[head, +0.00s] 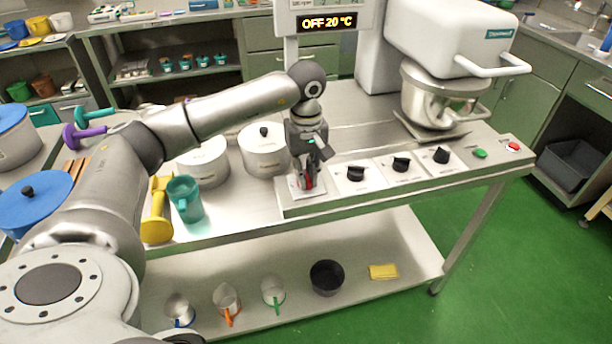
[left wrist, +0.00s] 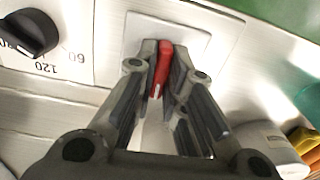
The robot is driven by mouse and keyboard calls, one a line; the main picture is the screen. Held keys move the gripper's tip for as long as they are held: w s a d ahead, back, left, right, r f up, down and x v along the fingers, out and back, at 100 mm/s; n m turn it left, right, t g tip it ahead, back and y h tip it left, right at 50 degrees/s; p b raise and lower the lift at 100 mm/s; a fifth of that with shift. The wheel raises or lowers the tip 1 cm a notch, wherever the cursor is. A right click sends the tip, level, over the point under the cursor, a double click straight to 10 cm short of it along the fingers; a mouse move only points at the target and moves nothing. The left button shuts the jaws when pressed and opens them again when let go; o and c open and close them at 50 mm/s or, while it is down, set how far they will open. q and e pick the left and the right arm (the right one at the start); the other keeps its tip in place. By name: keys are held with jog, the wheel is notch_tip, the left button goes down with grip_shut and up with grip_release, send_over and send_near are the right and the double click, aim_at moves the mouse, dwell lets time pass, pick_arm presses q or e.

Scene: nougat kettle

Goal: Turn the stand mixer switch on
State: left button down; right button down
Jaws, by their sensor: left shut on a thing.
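The stand mixer (head: 445,40) is a large white machine with a steel bowl (head: 440,95) at the back right of the steel table. A red switch lever (left wrist: 163,68) sits on a white square plate (left wrist: 190,40) at the left end of the front control strip. My left gripper (head: 308,182) is over that plate, and its fingers are closed around the red lever, one on each side, in the left wrist view (left wrist: 163,75). The fingers hide much of the switch in the head view. My right gripper is not in view.
Black knobs (head: 401,163) and green (head: 479,153) and red (head: 513,146) buttons line the strip to the right. White pots (head: 265,150), a teal mug (head: 186,199) and a yellow object (head: 157,215) stand left of the gripper. A display (head: 327,22) reads OFF 20 °C.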

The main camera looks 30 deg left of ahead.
pick_arm(q)
jog(key=shift+r+m, duration=0.1)
jog(key=shift+m, duration=0.3)
jog(key=c, duration=1.5)
grip_release()
notch_tip(320, 180, up, 12)
